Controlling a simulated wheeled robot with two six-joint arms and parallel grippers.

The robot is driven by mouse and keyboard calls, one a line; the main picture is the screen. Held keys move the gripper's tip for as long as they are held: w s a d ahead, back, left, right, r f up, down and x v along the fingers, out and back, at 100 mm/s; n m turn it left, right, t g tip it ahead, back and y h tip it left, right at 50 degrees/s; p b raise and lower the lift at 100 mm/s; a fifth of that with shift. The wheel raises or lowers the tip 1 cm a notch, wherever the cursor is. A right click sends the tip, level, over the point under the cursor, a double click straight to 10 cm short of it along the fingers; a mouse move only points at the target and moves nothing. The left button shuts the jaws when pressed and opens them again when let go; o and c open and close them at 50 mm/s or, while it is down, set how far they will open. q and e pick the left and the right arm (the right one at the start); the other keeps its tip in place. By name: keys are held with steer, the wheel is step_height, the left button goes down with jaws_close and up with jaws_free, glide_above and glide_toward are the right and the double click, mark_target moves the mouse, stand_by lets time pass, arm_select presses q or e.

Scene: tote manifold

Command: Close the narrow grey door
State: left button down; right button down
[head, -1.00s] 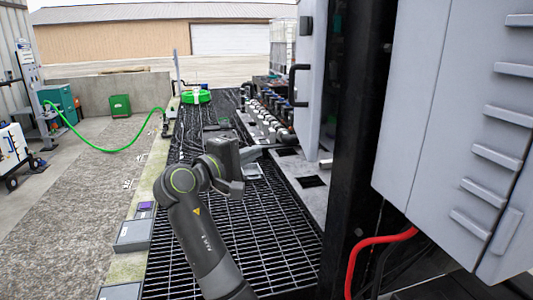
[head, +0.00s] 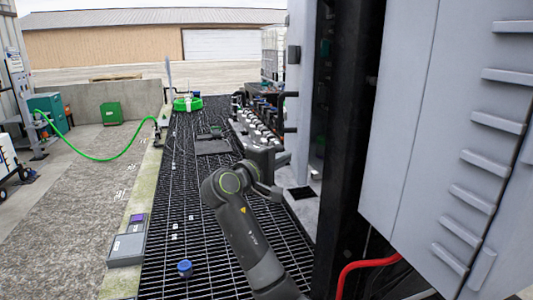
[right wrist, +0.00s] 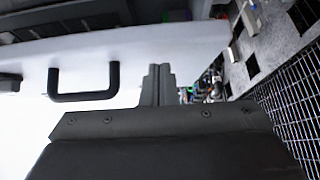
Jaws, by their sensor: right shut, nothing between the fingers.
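The narrow grey door (head: 302,75) stands open in the head view, seen at a steep angle, left of the black cabinet frame. Its black handle (head: 287,112) sticks out at its left edge. In the right wrist view the door (right wrist: 190,50) is a pale panel across the picture, with the black bar handle (right wrist: 83,82) at left. My right gripper (head: 281,160) is below the handle in the head view. Its fingers (right wrist: 157,82) are together and empty, in front of the door panel and right of the handle. I cannot tell whether they touch it. My left gripper is out of view.
A large grey cabinet (head: 405,120) fills the right side, with a red cable (head: 350,275) below it. A row of valves (head: 258,125) runs along the grating (head: 200,220). A blue knob (head: 184,268) is near the front. A green hose (head: 105,158) lies at left.

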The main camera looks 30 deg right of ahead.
steer(key=shift+s+d, duration=0.3)
steer(key=shift+d, duration=0.15)
steer(key=shift+s+d, duration=0.1)
steer(key=shift+d, duration=0.15)
steer(key=d+p, duration=0.1)
steer(key=s+d, duration=0.1)
steer(key=d, duration=0.1)
steer(key=s+d+p, duration=0.1)
steer(key=d, duration=0.1)
steer(key=shift+s+r+p, duration=0.1)
steer(key=shift+s+p, duration=0.15)
steer(key=shift+p, duration=0.1)
